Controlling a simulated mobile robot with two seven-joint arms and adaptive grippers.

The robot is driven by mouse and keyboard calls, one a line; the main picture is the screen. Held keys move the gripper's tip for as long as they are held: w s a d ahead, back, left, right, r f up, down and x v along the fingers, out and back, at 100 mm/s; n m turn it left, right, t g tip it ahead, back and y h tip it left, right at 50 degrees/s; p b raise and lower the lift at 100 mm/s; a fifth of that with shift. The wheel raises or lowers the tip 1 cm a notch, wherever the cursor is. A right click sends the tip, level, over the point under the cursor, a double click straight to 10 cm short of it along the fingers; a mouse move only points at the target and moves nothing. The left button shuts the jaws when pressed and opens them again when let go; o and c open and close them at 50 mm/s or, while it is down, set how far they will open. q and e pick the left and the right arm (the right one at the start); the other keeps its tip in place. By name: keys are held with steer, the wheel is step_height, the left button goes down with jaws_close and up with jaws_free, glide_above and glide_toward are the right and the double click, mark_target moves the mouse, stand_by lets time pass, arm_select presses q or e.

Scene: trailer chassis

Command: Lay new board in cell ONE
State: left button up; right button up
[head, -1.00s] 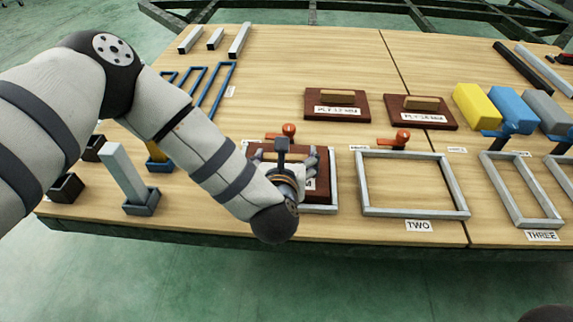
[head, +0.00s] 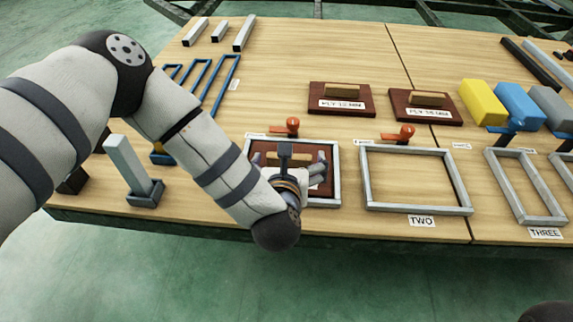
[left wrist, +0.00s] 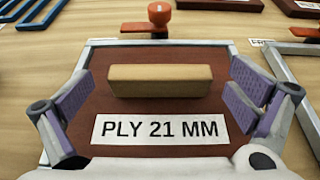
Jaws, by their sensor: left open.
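A dark red-brown board labelled PLY 21 MM (left wrist: 160,129), with a wooden handle block (left wrist: 160,80), lies within a grey metal frame (head: 336,180) left of the frame marked TWO. That frame's own front label is hidden behind my arm. My left gripper (head: 303,157) is over this board. In the left wrist view, my left gripper (left wrist: 160,84) is open, with one purple-padded finger on each side of the handle and a gap to each end. I cannot tell how far the fingertips are above the board. My right gripper is not in view.
An orange-red clamp knob (head: 292,125) stands behind the frame. Boards PLY 12 MM (head: 341,98) and another ply board (head: 426,106) lie farther back. Empty frames TWO (head: 415,209) and THREE (head: 522,190) are to the right. A grey post (head: 127,165) stands upright at left.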

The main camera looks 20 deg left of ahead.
arm_select(q)
steer(key=p+v, duration=0.2)
steer(key=v, duration=0.8)
steer(key=shift+s+p, duration=0.1)
steer(key=shift+p, duration=0.2)
steer(key=shift+r, duration=0.15)
